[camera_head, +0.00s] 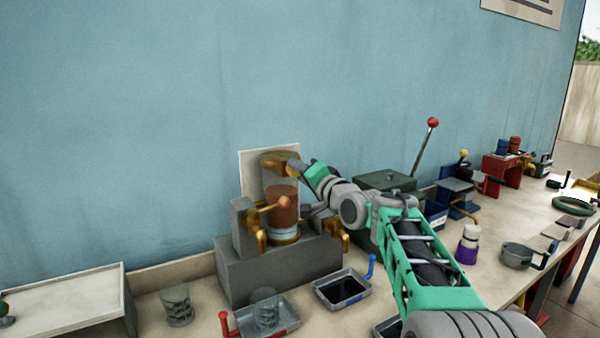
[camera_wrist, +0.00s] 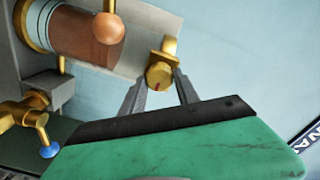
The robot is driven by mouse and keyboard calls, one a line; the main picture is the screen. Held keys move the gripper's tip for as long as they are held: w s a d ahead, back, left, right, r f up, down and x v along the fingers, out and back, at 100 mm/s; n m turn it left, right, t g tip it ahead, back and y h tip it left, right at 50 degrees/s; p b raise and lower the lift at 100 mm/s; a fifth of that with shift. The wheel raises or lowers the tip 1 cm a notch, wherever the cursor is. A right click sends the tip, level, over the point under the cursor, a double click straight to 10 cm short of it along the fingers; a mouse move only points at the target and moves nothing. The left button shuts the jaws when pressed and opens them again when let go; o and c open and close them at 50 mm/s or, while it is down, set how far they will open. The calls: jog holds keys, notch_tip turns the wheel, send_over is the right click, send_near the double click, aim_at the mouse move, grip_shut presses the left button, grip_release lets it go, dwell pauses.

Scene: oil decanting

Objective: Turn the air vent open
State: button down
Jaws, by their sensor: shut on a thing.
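The air vent is a small brass knob with a red mark (camera_wrist: 159,75) on a brass fitting, seen in the wrist view. My gripper (camera_wrist: 160,82) has one finger on each side of the knob and is shut on it. In the head view, my gripper (camera_head: 297,167) reaches the brass top cap (camera_head: 276,161) of the decanting vessel from the right, and hides the vent there. The vessel (camera_head: 283,198) stands upright on a grey block, with brown liquid above a paler layer.
A copper ball knob (camera_head: 284,203) sticks out in front of the vessel. Brass taps hang at its left (camera_head: 260,238) and right (camera_head: 338,233). A red-handled tray (camera_head: 284,326) and a blue-handled tray (camera_head: 343,301) stand below. A dark green box (camera_head: 384,181) is at right.

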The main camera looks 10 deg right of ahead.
jog(key=c, duration=0.9)
grip_release()
jog(key=b+v, duration=0.2)
jog(key=v, duration=0.5)
jog(key=shift+s, duration=0.35)
jog(key=shift+d, duration=0.15)
